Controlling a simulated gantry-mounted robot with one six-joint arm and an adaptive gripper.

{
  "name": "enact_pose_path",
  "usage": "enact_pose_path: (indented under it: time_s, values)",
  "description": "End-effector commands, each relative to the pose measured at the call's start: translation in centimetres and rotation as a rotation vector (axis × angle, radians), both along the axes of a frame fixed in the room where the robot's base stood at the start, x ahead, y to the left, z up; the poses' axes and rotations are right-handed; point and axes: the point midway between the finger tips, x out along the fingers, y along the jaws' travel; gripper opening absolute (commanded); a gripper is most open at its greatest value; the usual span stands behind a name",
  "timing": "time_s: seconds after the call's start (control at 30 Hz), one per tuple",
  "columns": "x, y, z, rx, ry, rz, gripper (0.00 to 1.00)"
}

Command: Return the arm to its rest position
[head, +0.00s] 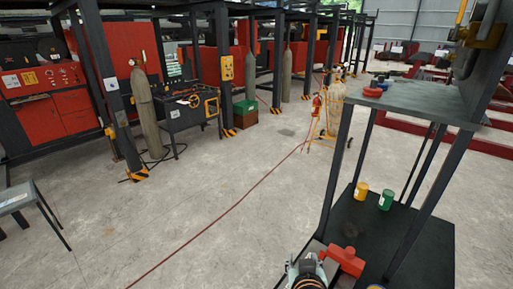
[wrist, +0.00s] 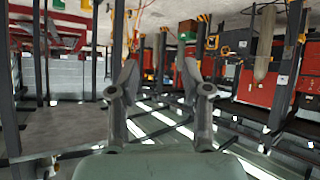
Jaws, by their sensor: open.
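My gripper (wrist: 158,75) shows in the wrist view with its two grey fingers spread apart. Nothing is between the fingers. The wrist view is upside down, with the concrete floor along the top and the roof frames below. The fingers appear clear of any object.
A dark metal workbench (head: 400,100) stands at the right, with yellow (head: 361,190) and green (head: 385,199) cans on its lower shelf. Gas cylinders (head: 147,112) and a tool cart (head: 190,113) stand behind. A red hose (head: 235,205) crosses the otherwise open concrete floor.

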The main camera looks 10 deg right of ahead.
Motion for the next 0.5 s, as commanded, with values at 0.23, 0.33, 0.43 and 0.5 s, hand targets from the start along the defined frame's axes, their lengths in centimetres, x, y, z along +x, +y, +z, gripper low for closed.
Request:
enact_pose_path:
  time_s: [0.23, 0.33, 0.43, 0.5]
  values:
    - [-1.8, 13.8, 9.9, 0.034, -0.411, 0.190, 0.48]
    - [-4.3, 17.2, 11.8, 0.067, -0.498, 0.242, 0.48]
    - [-8.1, 16.6, 6.3, 0.085, -0.314, 0.223, 0.48]
    - [-11.2, 16.5, 3.1, 0.098, -0.196, 0.216, 0.48]
